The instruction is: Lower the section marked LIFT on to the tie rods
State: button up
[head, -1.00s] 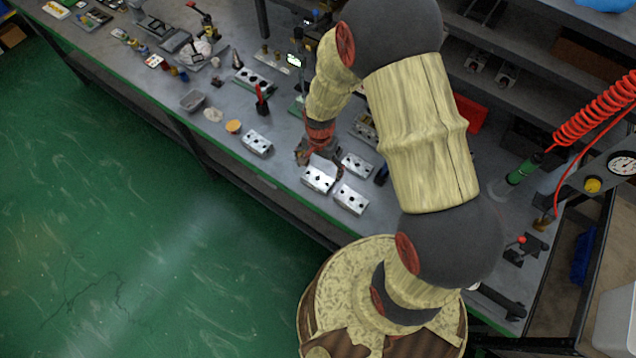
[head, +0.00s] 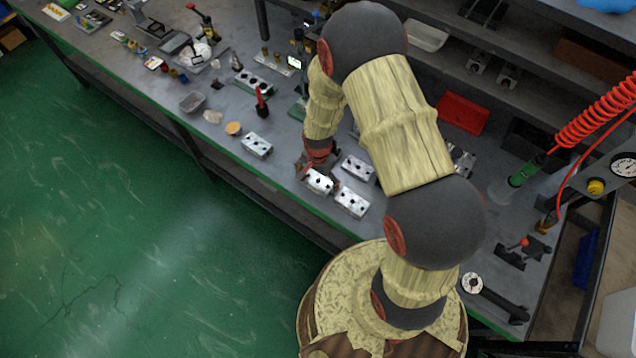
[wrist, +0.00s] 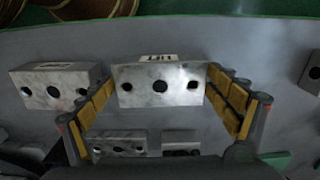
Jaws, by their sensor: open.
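The section marked LIFT (wrist: 160,85) is a silver block with a row of three dark holes and a white label on its upper edge. In the wrist view it lies between the two yellow-padded fingers of my gripper (wrist: 160,95), which is open. Both fingers are close beside its ends; I cannot tell whether they touch it. In the head view my gripper (head: 315,167) is low at the bench, at the far side of this block (head: 319,182). I cannot make out the tie rods in either view; my arm hides part of the bench.
Similar silver blocks lie nearby: one at right (head: 352,201), one behind it (head: 357,168) and one at left (head: 257,144). A red-handled tool (head: 262,102) stands beyond. A red tray (head: 463,113) lies at the back. Bare bench shows around the left block.

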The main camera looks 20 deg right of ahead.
jog(key=c, duration=0.3)
jog(key=c, duration=1)
